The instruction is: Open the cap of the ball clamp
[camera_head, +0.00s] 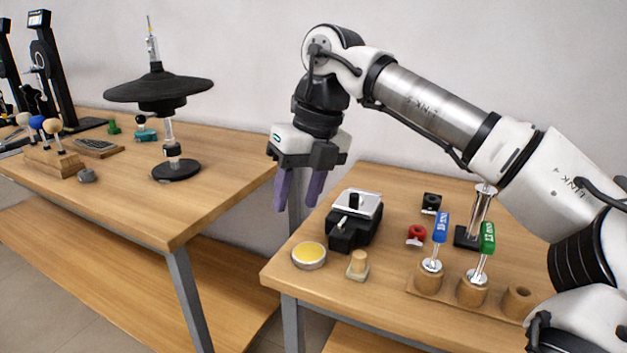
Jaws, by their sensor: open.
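A black block with a silver metal top and a dark knob (342,236) stands on the right table. It looks most like the ball clamp with its cap lying flat on top, but I cannot tell for certain. My gripper (295,203) hangs above the gap between the two tables, to the left of this block and higher than it. Its two purple fingers point down, apart and empty. It touches nothing.
A round yellow-topped tin (309,256) and a small wooden peg (358,264) stand in front of the block. A wooden rack (445,295) holds blue and green-handled tools on the right. A black disc stand (158,90) is on the left table (130,205).

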